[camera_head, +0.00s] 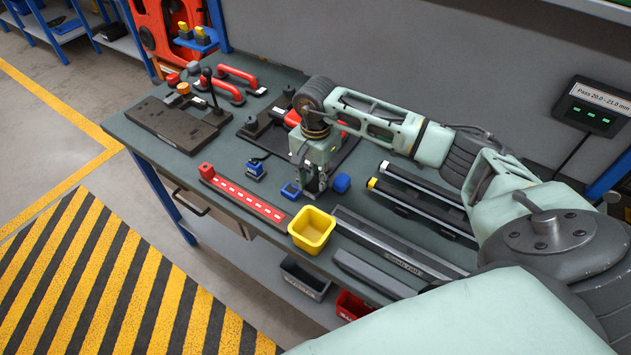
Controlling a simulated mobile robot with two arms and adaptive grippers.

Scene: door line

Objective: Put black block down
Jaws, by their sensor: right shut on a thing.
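My right gripper (314,186) points down over the middle of the workbench, its arm coming in from the right. It is shut on a small dark piece, the black block, which is mostly hidden between the fingers and hard to make out. I cannot tell whether the block touches the bench. A small blue block with an opening (291,191) lies just left of the fingertips. A blue round knob (341,183) lies just right of them. My left gripper is not in view.
A yellow bin (312,229) stands near the front edge, close to the gripper. A red strip (243,196) and a blue-and-black piece (255,170) lie to its left. Dark rails (397,245) lie to the right. A dark fixture (178,121) stands at the left end.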

